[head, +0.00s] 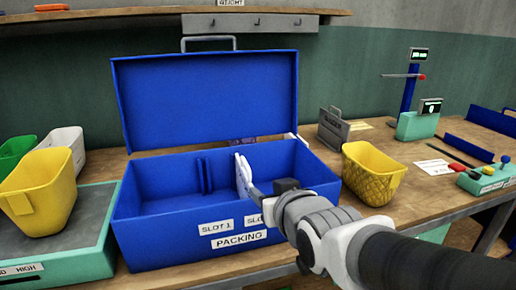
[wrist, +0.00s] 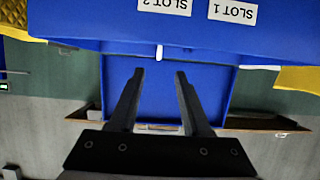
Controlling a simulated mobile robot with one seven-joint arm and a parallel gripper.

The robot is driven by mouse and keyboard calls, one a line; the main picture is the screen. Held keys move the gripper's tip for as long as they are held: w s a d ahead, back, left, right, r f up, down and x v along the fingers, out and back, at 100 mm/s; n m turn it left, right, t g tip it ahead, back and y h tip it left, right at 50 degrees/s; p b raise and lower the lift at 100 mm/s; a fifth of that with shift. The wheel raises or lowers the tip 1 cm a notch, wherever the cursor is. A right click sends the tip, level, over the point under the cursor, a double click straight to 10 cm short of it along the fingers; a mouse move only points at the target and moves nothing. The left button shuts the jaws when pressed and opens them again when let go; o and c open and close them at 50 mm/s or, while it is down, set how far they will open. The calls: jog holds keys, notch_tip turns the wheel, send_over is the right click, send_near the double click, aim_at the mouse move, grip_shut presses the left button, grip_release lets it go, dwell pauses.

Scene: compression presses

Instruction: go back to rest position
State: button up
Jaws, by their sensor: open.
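The blue packing box (head: 165,240) stands on the bench with its lid raised. Its front carries the labels SLOT 1, SLOT 2 (partly covered by my arm) and PACKING. My gripper (head: 258,192) is at the box's front edge, right of its middle, beside an upright white flat piece (head: 242,175) inside the box. In the wrist view my gripper (wrist: 160,74) shows two dark fingers spread apart with nothing held between them. The box front (wrist: 100,20) appears upside down there, and a small white piece (wrist: 159,52) shows beyond the fingertips. I cannot tell whether anything touches.
A yellow bin (head: 45,190) sits on a teal-edged platform (head: 85,225) at left, near white and green bins. Another yellow bin (head: 370,172) stands right of the box. A grey block (head: 333,130), blue-post device (head: 410,95) and teal control panel (head: 482,182) are farther right.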

dwell(0.3)
jog(key=s+d+f+m+g+h, duration=0.35)
jog(key=s+d+g, duration=0.35)
jog(key=s+d, duration=0.65)
notch_tip(320, 180, up, 19)
jog(key=s+a+p, duration=0.2)
jog(key=p, duration=1.8)
jog(key=shift+n, duration=0.25)
